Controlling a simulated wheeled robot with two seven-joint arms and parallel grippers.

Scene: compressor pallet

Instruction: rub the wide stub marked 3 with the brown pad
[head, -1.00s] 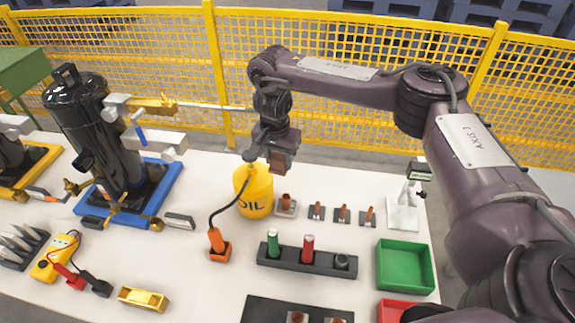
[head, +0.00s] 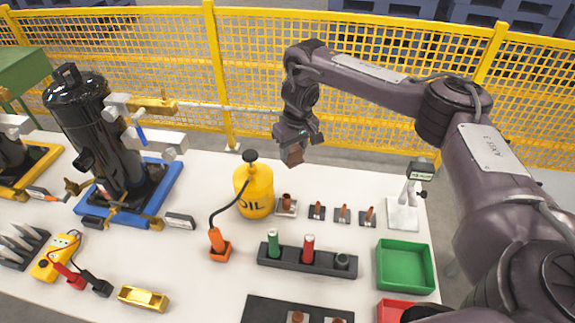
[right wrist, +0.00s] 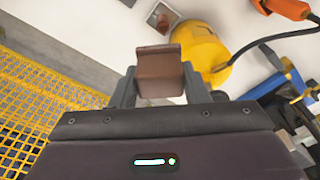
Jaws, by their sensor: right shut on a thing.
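My right gripper (head: 299,146) is shut on the brown pad (head: 294,156), raised above the back of the table. In the right wrist view the pad (right wrist: 160,73) sits between the two fingers (right wrist: 160,85). The wide copper stub (head: 287,199) stands on a small grey base beside the oil can, below the pad in the head view and apart from it. It also shows in the right wrist view (right wrist: 163,20), beyond the pad. Its marking is too small to read. My left gripper is not in view.
The yellow oil can (head: 256,192) stands just left of the wide stub, its spout bending left. Several thinner stubs (head: 342,214) stand to the right. A black holder (head: 305,260) with green and red cylinders is in front. A yellow fence (head: 380,130) runs behind the table.

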